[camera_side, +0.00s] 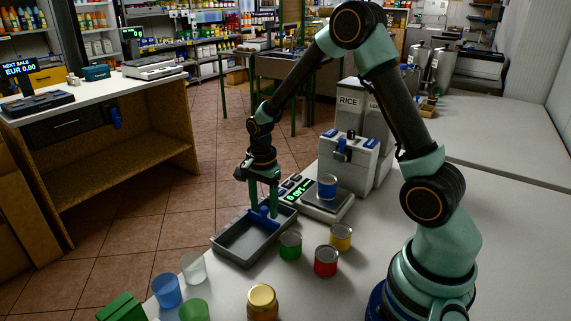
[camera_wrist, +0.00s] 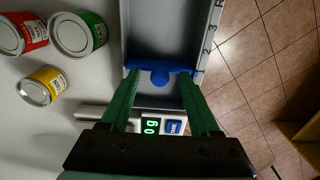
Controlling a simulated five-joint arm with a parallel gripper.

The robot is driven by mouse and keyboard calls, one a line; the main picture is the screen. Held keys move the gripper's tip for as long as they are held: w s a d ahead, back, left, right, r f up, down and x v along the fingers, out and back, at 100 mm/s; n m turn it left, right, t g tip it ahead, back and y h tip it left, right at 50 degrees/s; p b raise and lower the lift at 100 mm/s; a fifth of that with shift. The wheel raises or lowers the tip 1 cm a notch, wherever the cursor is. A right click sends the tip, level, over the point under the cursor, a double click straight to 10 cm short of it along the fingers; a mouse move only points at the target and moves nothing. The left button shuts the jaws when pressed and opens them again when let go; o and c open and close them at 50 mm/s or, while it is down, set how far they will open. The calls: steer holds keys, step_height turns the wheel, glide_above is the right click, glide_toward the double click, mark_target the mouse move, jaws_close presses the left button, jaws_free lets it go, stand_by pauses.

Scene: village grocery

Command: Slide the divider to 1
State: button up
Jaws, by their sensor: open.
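The grey tray (camera_side: 222,243) lies near the counter's edge, and it also shows in the wrist view (camera_wrist: 130,30). The blue divider (camera_side: 262,218) stands across the tray toward its scale end. My gripper (camera_side: 263,205) points down over this end. Its green fingers (camera_wrist: 160,82) are open, one on each side of the knob, apparently without gripping it.
Green (camera_side: 291,245), red (camera_side: 326,261) and yellow (camera_side: 340,237) cans stand beside the tray. A blue can (camera_side: 327,186) stands on the scale (camera_side: 313,204) behind it. Cups (camera_side: 167,291) and a jar (camera_side: 262,303) stand in front. The tray's long part beyond the divider looks empty.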

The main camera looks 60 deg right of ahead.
mark_target(264, 208)
steer(key=shift+r, duration=3.2)
steer(key=shift+a+r, duration=0.1)
steer(key=shift+r, duration=0.3)
steer(key=s+a+r+n+t, duration=0.5)
steer(key=s+r+n, duration=0.6)
steer(key=n, duration=0.7)
steer(key=shift+s+a+r+t, duration=0.3)
steer(key=shift+s+a+r, duration=0.05)
steer(key=shift+a+r, duration=0.65)
